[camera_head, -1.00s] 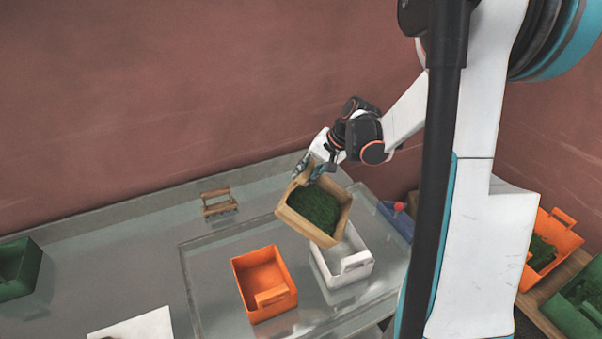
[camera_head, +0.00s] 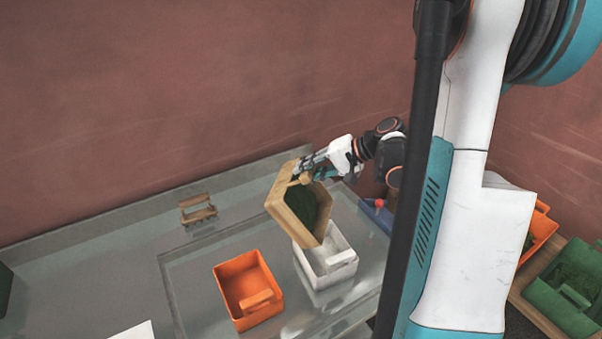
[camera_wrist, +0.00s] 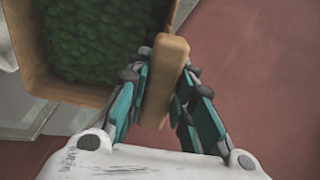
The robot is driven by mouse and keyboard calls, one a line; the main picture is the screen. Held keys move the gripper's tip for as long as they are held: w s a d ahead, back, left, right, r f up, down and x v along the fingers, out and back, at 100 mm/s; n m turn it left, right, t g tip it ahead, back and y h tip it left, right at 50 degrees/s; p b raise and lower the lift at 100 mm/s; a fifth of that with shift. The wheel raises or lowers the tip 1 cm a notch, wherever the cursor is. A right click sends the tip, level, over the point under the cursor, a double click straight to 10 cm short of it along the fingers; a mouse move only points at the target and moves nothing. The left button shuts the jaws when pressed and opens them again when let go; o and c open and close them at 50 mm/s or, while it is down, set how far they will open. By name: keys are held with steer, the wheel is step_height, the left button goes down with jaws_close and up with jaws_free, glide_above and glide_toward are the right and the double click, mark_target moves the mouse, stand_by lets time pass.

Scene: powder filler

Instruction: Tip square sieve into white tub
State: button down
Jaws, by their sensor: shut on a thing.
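The square sieve (camera_head: 285,212) is a wooden box with green powder (camera_head: 303,207) inside. My gripper (camera_head: 308,172) is shut on its wooden handle and holds it in the air, tilted steeply with its open side toward the right. In the wrist view the handle (camera_wrist: 163,80) is between the fingers of my gripper (camera_wrist: 160,90), and green powder (camera_wrist: 100,35) lies in the sieve. The white tub (camera_head: 340,268) stands on the table below and to the right of the sieve, which hides part of it. I see no powder in the visible part of the tub.
An orange tub (camera_head: 240,282) stands left of the white tub. A small wooden rack (camera_head: 198,211) is at the back. A blue item with a red knob (camera_head: 378,204) is behind the white tub. Green (camera_head: 560,305) and orange (camera_head: 543,228) tubs stand at the right. The left table is mostly clear.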

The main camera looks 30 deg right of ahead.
steer(key=s+d+f+t+y+b, duration=0.4)
steer(key=s+d+b, duration=0.35)
steer(key=b, duration=0.65)
step_height(320, 180, up, 9)
steer(key=p, duration=0.5)
steer(key=shift+s+t, duration=0.3)
steer(key=shift+t, duration=0.1)
stand_by(0.4)
steer(key=shift+a, duration=0.1)
